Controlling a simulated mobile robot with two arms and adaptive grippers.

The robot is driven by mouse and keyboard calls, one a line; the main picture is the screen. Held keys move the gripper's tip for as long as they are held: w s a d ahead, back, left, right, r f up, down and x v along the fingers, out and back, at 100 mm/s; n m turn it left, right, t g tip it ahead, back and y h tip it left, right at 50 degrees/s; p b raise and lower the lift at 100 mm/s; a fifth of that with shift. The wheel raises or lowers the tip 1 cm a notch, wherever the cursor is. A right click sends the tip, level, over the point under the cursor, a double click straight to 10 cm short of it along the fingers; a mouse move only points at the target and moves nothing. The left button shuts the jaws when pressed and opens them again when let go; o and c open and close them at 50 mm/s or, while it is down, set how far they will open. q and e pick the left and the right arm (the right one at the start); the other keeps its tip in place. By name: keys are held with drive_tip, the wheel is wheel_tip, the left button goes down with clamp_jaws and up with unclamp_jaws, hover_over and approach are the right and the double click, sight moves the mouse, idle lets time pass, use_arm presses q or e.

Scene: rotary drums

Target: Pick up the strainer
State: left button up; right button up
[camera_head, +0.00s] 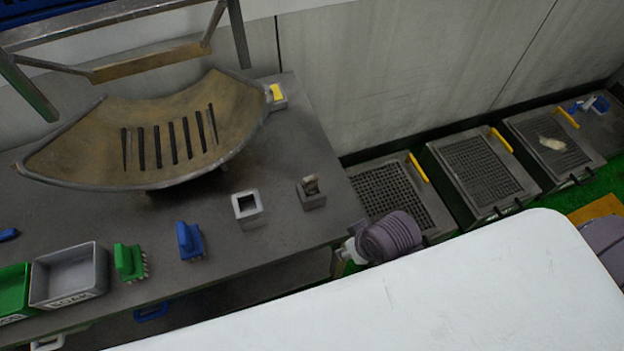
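A large curved brown metal piece (100,140) with a row of dark slots stands on the dark table at the left. Several dark boxes with grated tops and yellow handles stand in a row at the right; they include a near one (395,190), a middle one (482,170) and a far one (580,150). The frame does not make clear which of these is the strainer. Neither gripper shows, and nothing is seen being held. A ribbed grey-purple part, seemingly of my arm, shows in front of the near grated box and covers its lower edge.
On the table (290,150) are a grey tray (68,275), a green tray (14,290), a green brush (130,262), a blue brush (189,240) and two small square holders (248,207) (311,192). A metal frame (150,65) rises behind the curved piece. A wall runs behind.

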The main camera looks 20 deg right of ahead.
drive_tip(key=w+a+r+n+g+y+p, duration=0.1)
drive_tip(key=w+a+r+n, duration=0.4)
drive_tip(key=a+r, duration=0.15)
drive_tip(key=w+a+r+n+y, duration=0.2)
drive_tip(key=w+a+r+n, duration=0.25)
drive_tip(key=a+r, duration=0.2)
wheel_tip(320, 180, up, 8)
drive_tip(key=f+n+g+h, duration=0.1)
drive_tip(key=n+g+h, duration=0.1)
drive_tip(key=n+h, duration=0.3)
hover_over(311, 178)
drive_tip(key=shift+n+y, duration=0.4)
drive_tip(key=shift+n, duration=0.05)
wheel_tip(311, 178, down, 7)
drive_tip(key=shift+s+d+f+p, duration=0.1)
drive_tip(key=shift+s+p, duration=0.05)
drive_tip(key=shift+p, duration=0.7)
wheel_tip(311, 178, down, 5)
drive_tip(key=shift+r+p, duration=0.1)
drive_tip(key=shift+p, duration=0.95)
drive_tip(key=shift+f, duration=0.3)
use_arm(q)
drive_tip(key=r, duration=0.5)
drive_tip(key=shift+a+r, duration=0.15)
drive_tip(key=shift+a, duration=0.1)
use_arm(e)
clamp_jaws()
